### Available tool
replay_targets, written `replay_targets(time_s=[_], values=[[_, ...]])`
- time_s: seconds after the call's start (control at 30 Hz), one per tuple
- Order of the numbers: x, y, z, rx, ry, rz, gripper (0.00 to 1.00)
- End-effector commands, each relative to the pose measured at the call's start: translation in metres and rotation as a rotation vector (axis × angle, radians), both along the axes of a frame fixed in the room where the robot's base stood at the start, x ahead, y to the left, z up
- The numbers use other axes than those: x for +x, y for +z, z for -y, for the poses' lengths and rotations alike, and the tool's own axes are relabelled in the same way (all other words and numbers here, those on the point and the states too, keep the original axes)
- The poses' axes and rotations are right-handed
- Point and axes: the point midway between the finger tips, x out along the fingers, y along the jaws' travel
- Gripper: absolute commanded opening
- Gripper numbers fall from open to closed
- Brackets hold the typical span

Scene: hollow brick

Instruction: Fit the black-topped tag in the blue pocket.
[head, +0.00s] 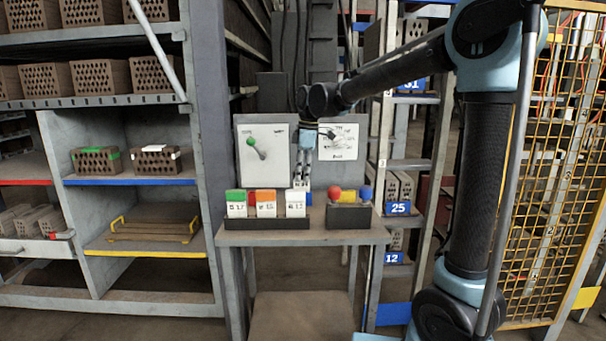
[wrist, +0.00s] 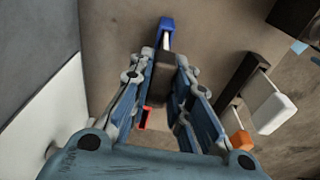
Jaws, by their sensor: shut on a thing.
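My gripper (head: 303,182) points down behind the white-topped tag (head: 296,204) at the back of the small table. In the wrist view my gripper (wrist: 165,85) is shut on a dark piece, the black-topped tag (wrist: 161,76). A blue piece with a pale strip (wrist: 166,32), apparently the blue pocket, shows just beyond the fingertips, in line with the tag. Only a sliver of blue (head: 309,198) shows in the head view. The tag's lower part is hidden, so I cannot tell whether it is in the pocket.
A green-topped tag (head: 236,204) and an orange-topped tag (head: 266,204) stand in a black rack in front.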

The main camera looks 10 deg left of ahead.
Motion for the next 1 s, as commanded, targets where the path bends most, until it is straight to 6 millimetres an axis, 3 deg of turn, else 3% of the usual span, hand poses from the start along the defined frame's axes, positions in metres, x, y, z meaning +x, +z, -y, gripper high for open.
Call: replay_targets(time_s=[0.27, 0.3, 0.4, 0.77, 1.0], values=[[0.0, -0.004, 0.0, 0.0, 0.0, 0.0, 0.0], [0.0, -0.005, 0.0, 0.0, 0.0, 0.0, 0.2], [0.0, -0.004, 0.0, 0.0, 0.0, 0.0, 0.41], [0.0, -0.003, 0.0, 0.0, 0.0, 0.0, 0.41], [0.0, 0.021, 0.004, 0.0, 0.0, 0.0, 0.41]])
